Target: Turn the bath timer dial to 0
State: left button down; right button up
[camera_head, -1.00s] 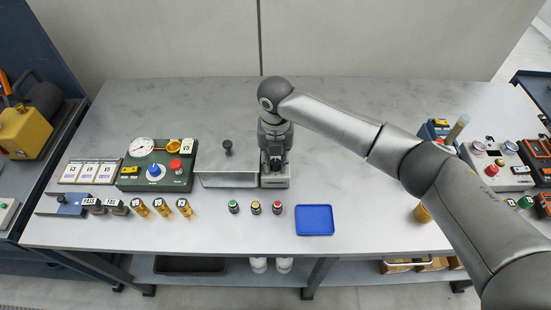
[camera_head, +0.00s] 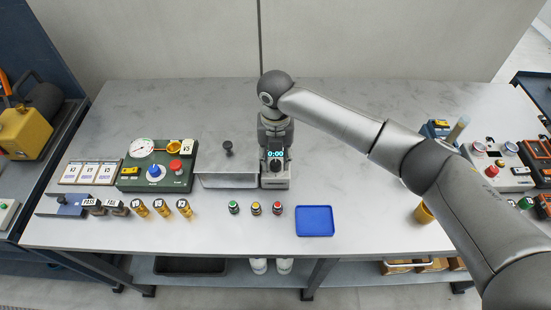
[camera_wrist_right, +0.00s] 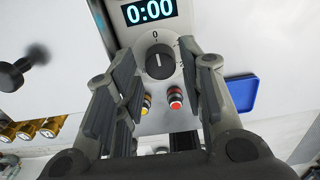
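The bath timer (camera_head: 276,182) is a grey box at the middle of the table. Its lit display (camera_head: 275,154) reads 0:00, and the display also shows large in the right wrist view (camera_wrist_right: 149,11). Below it is the dark round dial (camera_wrist_right: 160,62), whose white pointer line points up at the 0 mark. The dial also shows in the head view (camera_head: 276,165). My right gripper (camera_wrist_right: 163,92) is open, its fingers on either side of the dial in the wrist view with nothing between them. In the head view it hangs just behind the display. My left gripper is not in view.
A metal bath with a black-knobbed lid (camera_head: 228,180) stands directly left of the timer. A green control panel (camera_head: 157,166) is farther left. Several small buttons (camera_head: 255,208) and a blue tray (camera_head: 314,220) lie in front. The table behind is clear.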

aim_at(275, 163)
notch_tip(275, 163, up, 11)
jog(key=shift+f, duration=0.2)
jog(key=shift+f, duration=0.1)
dwell(0.5)
